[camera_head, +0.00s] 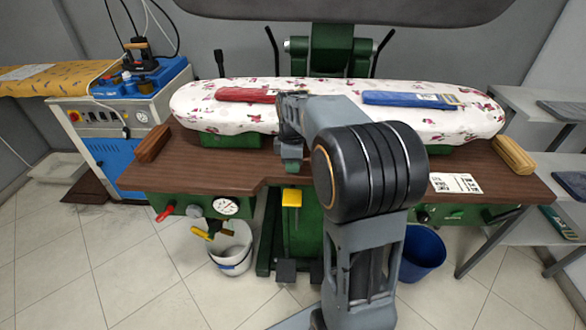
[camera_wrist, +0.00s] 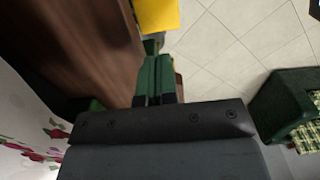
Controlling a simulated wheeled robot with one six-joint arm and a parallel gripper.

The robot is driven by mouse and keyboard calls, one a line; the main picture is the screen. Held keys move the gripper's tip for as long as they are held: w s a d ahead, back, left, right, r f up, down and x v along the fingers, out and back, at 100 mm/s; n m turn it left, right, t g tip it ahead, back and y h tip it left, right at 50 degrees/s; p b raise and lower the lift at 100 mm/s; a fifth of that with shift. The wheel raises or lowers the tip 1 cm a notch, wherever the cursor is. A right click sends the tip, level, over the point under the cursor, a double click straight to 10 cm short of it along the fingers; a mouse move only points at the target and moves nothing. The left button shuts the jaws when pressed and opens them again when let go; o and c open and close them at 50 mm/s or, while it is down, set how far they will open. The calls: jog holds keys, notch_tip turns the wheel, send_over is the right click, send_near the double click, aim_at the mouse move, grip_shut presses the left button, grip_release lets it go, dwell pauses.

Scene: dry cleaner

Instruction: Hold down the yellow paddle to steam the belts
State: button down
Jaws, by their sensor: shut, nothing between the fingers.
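The yellow paddle (camera_head: 292,197) sits at the front of the green press, just below the brown table edge. It also shows at the top of the wrist view (camera_wrist: 157,14). My gripper (camera_head: 291,168) points down over the table's front edge, just above the paddle. Its green fingers (camera_wrist: 157,62) are together and empty; I cannot tell whether they touch the paddle. A folded red belt (camera_head: 247,95) lies on the left of the white floral pad (camera_head: 340,88). A folded blue belt (camera_head: 410,99) lies on its right.
The brown table (camera_head: 210,172) carries a brown block (camera_head: 152,143) at left and a tan one (camera_head: 514,154) at right. A white bucket (camera_head: 232,250) and blue bucket (camera_head: 424,254) stand below. Grey shelves (camera_head: 520,105) are at right. Tiled floor in front is open.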

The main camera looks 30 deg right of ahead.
aim_at(293, 197)
notch_tip(293, 197, down, 11)
jog(key=shift+f+b, duration=0.2)
jog(key=shift+b, duration=0.9)
